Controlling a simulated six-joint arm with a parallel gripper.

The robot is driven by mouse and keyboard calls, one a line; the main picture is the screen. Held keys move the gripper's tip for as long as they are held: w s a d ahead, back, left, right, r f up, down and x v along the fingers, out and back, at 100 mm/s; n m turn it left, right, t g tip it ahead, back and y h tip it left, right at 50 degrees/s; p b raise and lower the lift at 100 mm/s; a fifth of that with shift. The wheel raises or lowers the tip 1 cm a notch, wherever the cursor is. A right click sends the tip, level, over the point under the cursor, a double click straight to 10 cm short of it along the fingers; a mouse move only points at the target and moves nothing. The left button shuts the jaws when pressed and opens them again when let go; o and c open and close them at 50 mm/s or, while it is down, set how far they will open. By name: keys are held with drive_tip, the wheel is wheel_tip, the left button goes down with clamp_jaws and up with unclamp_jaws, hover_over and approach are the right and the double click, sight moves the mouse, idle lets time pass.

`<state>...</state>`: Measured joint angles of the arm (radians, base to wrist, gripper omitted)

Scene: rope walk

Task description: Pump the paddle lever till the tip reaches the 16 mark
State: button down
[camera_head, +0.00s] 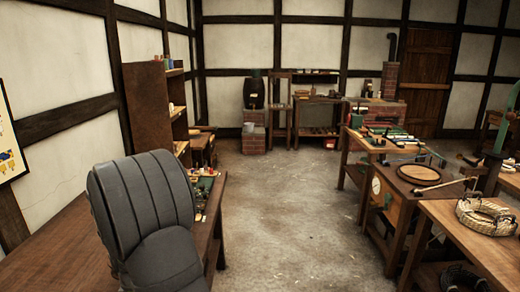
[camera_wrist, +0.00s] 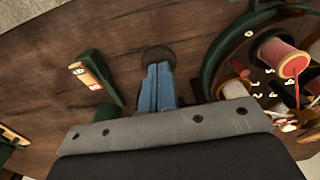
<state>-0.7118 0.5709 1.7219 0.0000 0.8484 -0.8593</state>
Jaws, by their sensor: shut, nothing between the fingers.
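My gripper (camera_wrist: 159,68) shows in the wrist view with its two blue-grey fingers together and nothing between them. The fingertips are over or at a small dark round patch (camera_wrist: 158,54) on the brown wooden bench top; I cannot tell whether they touch it. Left of the fingers is a green piece with a pale wooden plate (camera_wrist: 93,72), apart from them. I cannot tell whether this is the paddle lever. No 16 mark or moving tip can be made out. My gripper is not visible in the head view.
Right of the fingers, a green curved rim (camera_wrist: 213,64) surrounds spools, one with red thread (camera_wrist: 280,57). In the head view, small items (camera_head: 203,188) crowd the left bench. A white dial (camera_head: 376,186) is on the right. The middle floor (camera_head: 290,215) is clear.

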drive_tip(key=shift+r, duration=1.8)
